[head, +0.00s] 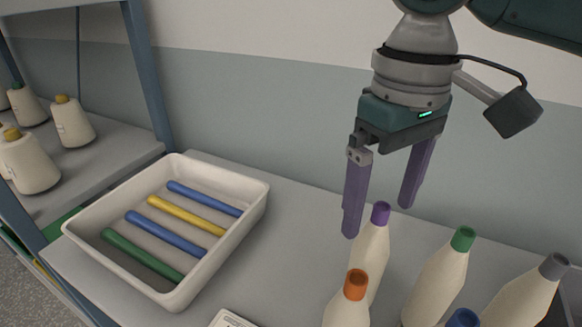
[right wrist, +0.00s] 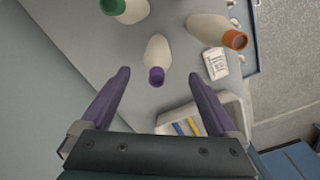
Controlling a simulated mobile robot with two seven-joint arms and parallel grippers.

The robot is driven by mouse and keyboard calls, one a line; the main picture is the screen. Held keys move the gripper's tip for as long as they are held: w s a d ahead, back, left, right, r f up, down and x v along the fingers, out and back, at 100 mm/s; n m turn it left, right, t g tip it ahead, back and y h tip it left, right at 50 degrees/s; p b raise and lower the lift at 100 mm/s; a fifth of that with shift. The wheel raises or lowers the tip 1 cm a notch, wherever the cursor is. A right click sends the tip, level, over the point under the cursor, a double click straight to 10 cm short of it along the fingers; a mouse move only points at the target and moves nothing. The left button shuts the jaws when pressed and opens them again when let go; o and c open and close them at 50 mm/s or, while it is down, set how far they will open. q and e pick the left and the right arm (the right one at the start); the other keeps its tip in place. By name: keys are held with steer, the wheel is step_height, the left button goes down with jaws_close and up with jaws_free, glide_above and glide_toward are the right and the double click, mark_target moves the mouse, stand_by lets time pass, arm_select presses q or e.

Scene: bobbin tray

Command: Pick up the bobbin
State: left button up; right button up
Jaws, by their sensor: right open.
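Several cream bobbins with coloured tips stand upright at the front right of the table in the head view: a purple-tipped bobbin (head: 371,255), a green-tipped one (head: 437,285), an orange-tipped one (head: 347,312), a grey-tipped one (head: 525,298) and a blue-tipped one (head: 462,319), mostly cut off. My right gripper (head: 378,220) points down, open and empty, with its fingertips near the purple tip. In the right wrist view the purple-tipped bobbin (right wrist: 158,55) lies between the open fingers in the picture, with visible space on both sides. My left gripper is not in view.
A white tray (head: 253,205) with blue, yellow and green rods stands left on the grey table (head: 300,220). A white card (head: 232,320) lies at the front. A shelf with yellow-tipped cones (head: 72,122) is at far left. The table between tray and bobbins is clear.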

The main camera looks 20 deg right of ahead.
mark_target(366, 268)
steer(key=f, duration=0.5)
steer(key=shift+w+d+f, duration=0.1)
steer(key=shift+d+f, duration=0.1)
steer(key=shift+f, duration=0.15)
jaws_close()
stand_by(0.4)
